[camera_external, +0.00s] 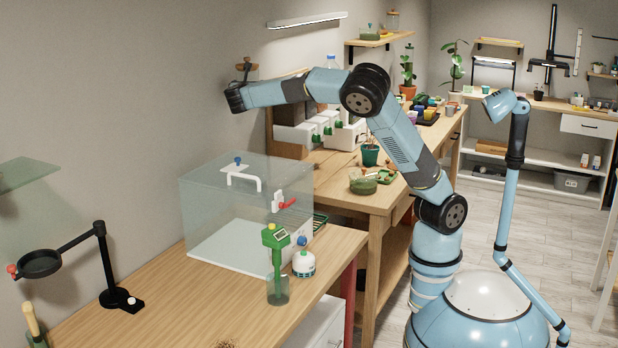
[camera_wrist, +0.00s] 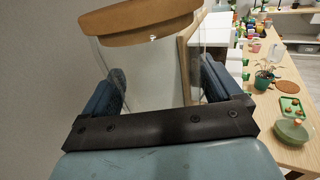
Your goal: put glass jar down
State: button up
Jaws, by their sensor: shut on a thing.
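A glass jar (camera_wrist: 150,75) with a brown wooden-looking lid (camera_wrist: 140,22) fills the middle of the wrist view, between my two dark blue fingers. My gripper (camera_wrist: 166,90) is shut on the jar. In the external view my gripper (camera_external: 243,76) is at the end of my outstretched arm, high near the wall and above the far end of the clear case. The jar's brown lid (camera_external: 246,70) shows just behind it there. The jar's lower part is hidden by my wrist in the external view.
A clear case (camera_external: 215,200) stands on the near wooden bench (camera_external: 170,310). White machines with green parts (camera_external: 322,128) stand on the farther bench behind it. A potted plant (camera_external: 370,152) and a green-filled bowl (camera_external: 363,182) are on that bench. A wall shelf (camera_external: 380,39) hangs above.

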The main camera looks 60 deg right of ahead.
jog(key=s+a+f+n+t+y, duration=0.1)
jog(key=a+f+n+t+y, duration=0.1)
jog(key=a, duration=1.1)
jog(key=s+a+f+n+t+y, duration=0.1)
jog(key=a+f, duration=0.4)
jog(key=a, duration=0.9)
jog(key=s+a+f+n+t+y, duration=0.2)
jog(key=a+f+n+t+y, duration=0.1)
jog(key=a, duration=1.1)
jog(key=shift+a+f+n+t+y, duration=0.25)
jog(key=shift+f+n+t+y, duration=0.25)
jog(key=shift+t, duration=0.4)
jog(key=s+a+f+n+t+y, duration=0.1)
jog(key=s+a+f+n+y, duration=0.25)
jog(key=a, duration=0.75)
jog(key=shift+m, duration=0.75)
jog(key=s+a+f, duration=0.1)
jog(key=f, duration=0.7)
jog(key=s+a+f, duration=0.2)
jog(key=f, duration=0.7)
jog(key=s+a+f, duration=0.2)
jog(key=f, duration=0.6)
jog(key=shift+s+a+f, duration=0.15)
jog(key=shift+s+f, duration=0.1)
jog(key=o, duration=1)
jog(key=v, duration=1.2)
jog(key=shift+f, duration=0.25)
